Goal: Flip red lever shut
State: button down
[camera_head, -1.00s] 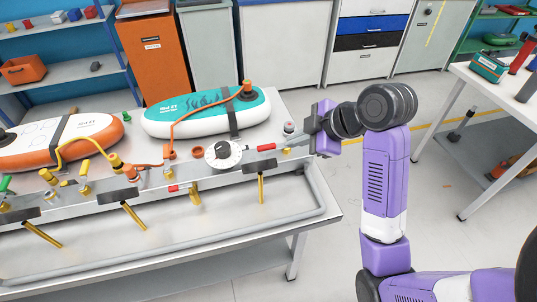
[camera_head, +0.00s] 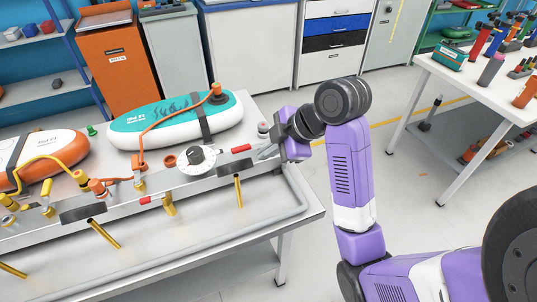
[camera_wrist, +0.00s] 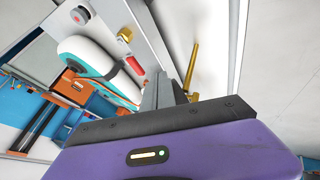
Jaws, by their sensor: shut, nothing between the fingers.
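One red lever (camera_head: 236,149) lies on top of the metal bench's raised panel, just right of a white round dial (camera_head: 195,160). A second red-handled lever (camera_head: 148,200) sits lower on the panel's front, beside a brass valve (camera_head: 168,205). My gripper (camera_head: 262,151) is shut and empty, close to the right of the upper red lever. Whether it touches that lever cannot be told. In the wrist view my gripper's fingers (camera_wrist: 170,88) are together, and a small red part (camera_wrist: 134,72) shows beside them.
An orange and white board (camera_head: 40,155) is at the left. Brass pipes (camera_head: 239,190) stick out of the panel front. A white table (camera_head: 450,85) with tools stands right, with bare floor between.

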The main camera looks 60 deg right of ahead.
aim_at(245, 150)
jog(key=shift+w+d+f+b, duration=0.15)
jog(key=shift+w+d+f, duration=0.15)
jog(key=shift+w+f, duration=0.8)
jog(key=shift+w+d+f+b, duration=0.1)
jog(key=shift+w+d+f, duration=0.25)
jog(key=shift+w+f, duration=0.75)
jog(key=shift+w+d+f+b, duration=0.25)
jog(key=shift+w+f, duration=0.35)
jog(key=shift+w, duration=0.95)
jog(key=shift+w+d+p, duration=0.1)
jog(key=shift+w+p, duration=0.3)
jog(key=shift+w, duration=0.05)
